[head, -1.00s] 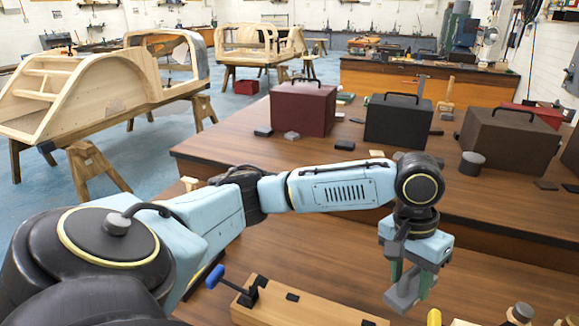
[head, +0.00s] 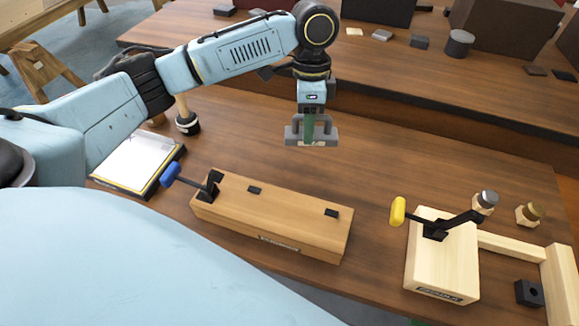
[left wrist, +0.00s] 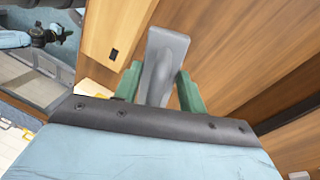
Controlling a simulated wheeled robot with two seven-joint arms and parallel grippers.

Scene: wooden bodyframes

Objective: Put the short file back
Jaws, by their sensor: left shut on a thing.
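My left gripper (head: 311,126) is shut on a grey piece with a flat bar and a raised loop handle, which I take to be the short file (head: 328,138). Its green fingers grip the handle near the middle. In the left wrist view the grey short file (left wrist: 165,62) stands out between the two green fingers. The gripper points down, beyond the long wooden block, and the file appears held above the bench. A mat with a yellow-and-black border (head: 140,160) lies to the left; I cannot tell whether it is the file's place. My right gripper is not in view.
A long wooden block with a blue-handled clamp (head: 275,218) lies in front. A pale wooden fixture with a yellow-handled clamp (head: 440,260) is at the right. A dark-based tool (head: 188,122) stands left. Open bench (head: 420,160) lies right of the gripper.

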